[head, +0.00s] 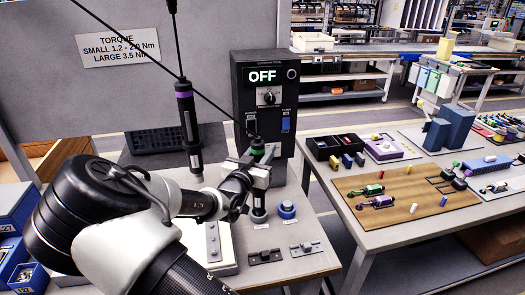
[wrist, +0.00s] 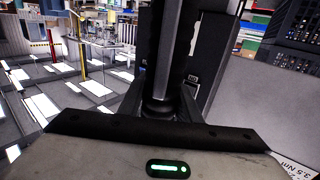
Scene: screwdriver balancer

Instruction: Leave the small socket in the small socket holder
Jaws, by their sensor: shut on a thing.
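My gripper (head: 256,172) is shut on a dark screwdriver with a green band (head: 257,147), which hangs from a thin cable. The screwdriver is close to upright, with its lower end just above or in a dark round holder (head: 258,216) on the workbench. I cannot tell whether the end touches the holder, and no separate socket can be made out. A second round holder with a blue top (head: 287,209) stands just to the right. In the wrist view the dark screwdriver body (wrist: 165,60) rises between my fingers (wrist: 160,108).
A purple-banded screwdriver (head: 188,118) hangs on its cable to the left. A black control box (head: 264,95) reading OFF stands behind my gripper. A side table (head: 318,148) with parts is at right.

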